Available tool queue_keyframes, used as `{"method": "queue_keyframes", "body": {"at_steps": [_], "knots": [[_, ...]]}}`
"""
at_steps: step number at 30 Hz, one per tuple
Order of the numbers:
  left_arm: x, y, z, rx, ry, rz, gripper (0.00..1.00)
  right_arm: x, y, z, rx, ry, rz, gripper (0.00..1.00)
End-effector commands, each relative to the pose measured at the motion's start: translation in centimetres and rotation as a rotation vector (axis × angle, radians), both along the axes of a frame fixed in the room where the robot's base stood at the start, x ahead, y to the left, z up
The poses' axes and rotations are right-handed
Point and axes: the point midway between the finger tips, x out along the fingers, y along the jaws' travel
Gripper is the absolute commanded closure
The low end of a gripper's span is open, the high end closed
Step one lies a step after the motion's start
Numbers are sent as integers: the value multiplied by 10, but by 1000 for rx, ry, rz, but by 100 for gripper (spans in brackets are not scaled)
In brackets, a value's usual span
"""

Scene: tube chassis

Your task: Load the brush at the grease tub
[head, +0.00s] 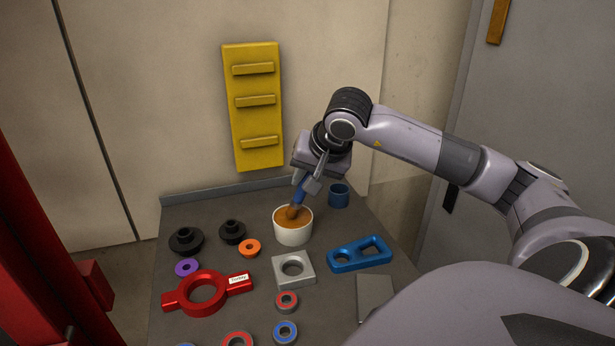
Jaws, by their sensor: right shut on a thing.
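A white tub (293,236) with orange-brown grease stands toward the back of the grey table. My right gripper (305,186) is above the tub, pointing down, and is shut on the brush (299,197), which has a blue handle. The brush is tilted, and its brownish tip (292,212) is at the grease inside the tub. How deep the tip sits in the grease I cannot tell. My left gripper is not in view.
A blue cup (339,195) stands right of the tub. Black flanged parts (186,240), an orange ring (250,248), a grey square block (279,273), a blue two-hole link (345,259) and a red two-handled ring (181,297) lie around it. A yellow rack (254,125) is on the wall behind.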

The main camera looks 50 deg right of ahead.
Motion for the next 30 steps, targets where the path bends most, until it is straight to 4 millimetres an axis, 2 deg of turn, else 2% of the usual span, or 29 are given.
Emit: {"method": "queue_keyframes", "body": {"at_steps": [17, 30], "knots": [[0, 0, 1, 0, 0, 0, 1, -1, 1, -2, 1, 11, 1, 100], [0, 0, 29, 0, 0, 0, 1, -1, 0, 33, -1, 4, 0, 100]]}}
